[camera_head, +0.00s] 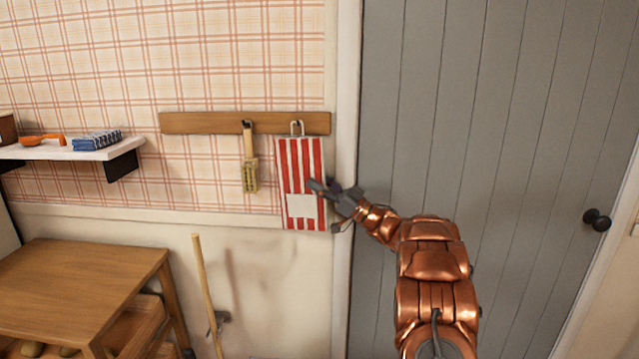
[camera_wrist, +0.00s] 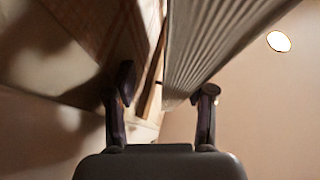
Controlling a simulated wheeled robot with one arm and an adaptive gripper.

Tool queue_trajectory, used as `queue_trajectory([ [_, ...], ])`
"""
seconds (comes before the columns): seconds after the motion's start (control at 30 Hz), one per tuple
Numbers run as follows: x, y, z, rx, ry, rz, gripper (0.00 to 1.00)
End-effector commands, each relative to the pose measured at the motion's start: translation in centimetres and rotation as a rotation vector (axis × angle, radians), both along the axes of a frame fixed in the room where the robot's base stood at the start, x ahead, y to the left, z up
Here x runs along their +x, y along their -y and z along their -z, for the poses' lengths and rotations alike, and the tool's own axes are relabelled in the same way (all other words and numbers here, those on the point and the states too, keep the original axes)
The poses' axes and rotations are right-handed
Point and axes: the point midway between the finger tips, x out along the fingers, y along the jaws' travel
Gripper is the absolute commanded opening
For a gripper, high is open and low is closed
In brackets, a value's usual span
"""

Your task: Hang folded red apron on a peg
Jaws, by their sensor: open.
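The folded red-and-white striped apron (camera_head: 303,170) hangs flat against the wall below the wooden peg rail (camera_head: 215,123), with its loop (camera_head: 297,127) at a peg near the rail's right end. A pale patch shows on its lower part. My gripper (camera_head: 328,205) is open at the apron's lower right edge; one finger overlaps that edge in the head view. In the wrist view my open fingers (camera_wrist: 166,95) stand apart, with a ribbed greyish surface (camera_wrist: 215,45) reaching down between them; I cannot tell whether it is the apron. Contact is unclear.
A wooden-handled brush (camera_head: 250,165) hangs on the rail left of the apron. A white shelf (camera_head: 60,152) holds an orange tool and a folded blue cloth. A wooden table (camera_head: 80,265) and a leaning stick (camera_head: 207,290) stand below. A grey door (camera_head: 500,130) is at right.

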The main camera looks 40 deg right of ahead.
Motion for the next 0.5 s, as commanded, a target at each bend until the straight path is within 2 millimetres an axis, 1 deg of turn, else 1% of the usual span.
queue_trajectory([
  [0.17,-0.1,0.0,0.0,0.000,0.000,0.000,0.54],
  [0.27,-0.4,0.3,0.3,0.000,0.000,0.001,0.54],
  [0.5,-2.6,1.9,1.8,0.001,-0.001,0.005,0.54],
])
